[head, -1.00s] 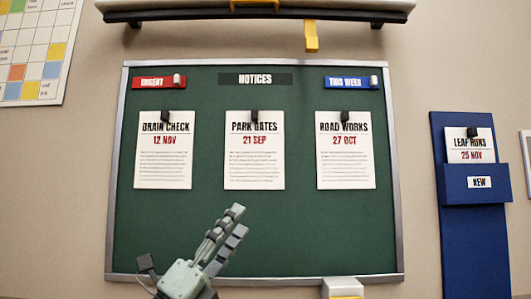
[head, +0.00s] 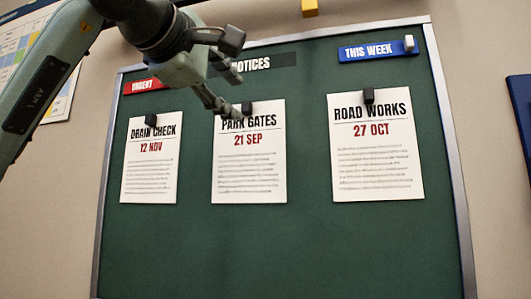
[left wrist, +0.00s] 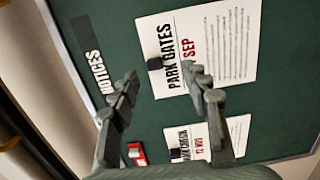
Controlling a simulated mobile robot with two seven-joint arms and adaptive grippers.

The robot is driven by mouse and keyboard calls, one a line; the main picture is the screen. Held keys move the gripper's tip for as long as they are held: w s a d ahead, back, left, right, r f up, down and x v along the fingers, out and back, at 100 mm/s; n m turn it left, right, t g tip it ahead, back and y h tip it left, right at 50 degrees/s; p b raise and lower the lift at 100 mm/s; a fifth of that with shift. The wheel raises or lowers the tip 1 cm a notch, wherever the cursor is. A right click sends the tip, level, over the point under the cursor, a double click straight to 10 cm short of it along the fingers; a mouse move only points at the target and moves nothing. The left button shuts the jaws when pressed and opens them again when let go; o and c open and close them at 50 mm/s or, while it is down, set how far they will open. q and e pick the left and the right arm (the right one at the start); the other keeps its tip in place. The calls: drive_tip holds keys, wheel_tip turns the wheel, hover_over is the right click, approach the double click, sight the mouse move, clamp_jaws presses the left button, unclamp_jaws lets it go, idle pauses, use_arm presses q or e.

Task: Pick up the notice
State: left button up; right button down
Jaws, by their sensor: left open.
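Three white notices hang on the green board (head: 300,255), each under a black clip: "Drain Check" (head: 149,175), "Park Gates" (head: 248,165) and "Road Works" (head: 376,160). My left gripper (head: 232,76) is open and empty, coming in from the upper left, in front of the board near the top of "Park Gates". In the left wrist view "Park Gates" (left wrist: 225,50) lies beyond the open fingers (left wrist: 165,82), its black clip (left wrist: 155,63) showing between them. "Drain Check" (left wrist: 225,135) is partly hidden by a finger there. My right gripper is not in view.
The board carries a red "Urgent" label (head: 143,86), a dark "Notices" label (head: 270,62) and a blue "This Week" label (head: 375,52). A blue panel (head: 522,110) is cut off at the right edge. The board below the notices is clear.

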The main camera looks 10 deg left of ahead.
sight(244, 106)
use_arm(q)
drive_tip(key=shift+y, duration=0.4)
drive_tip(key=w, duration=0.2)
drive_tip(key=w+p, duration=0.1)
drive_tip(key=w, duration=0.1)
drive_tip(key=w+r, duration=0.1)
drive_tip(key=w, duration=0.2)
drive_tip(key=shift+p, duration=0.35)
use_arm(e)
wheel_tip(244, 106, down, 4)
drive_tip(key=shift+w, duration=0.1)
use_arm(q)
drive_tip(key=shift+c, duration=0.5)
clamp_jaws()
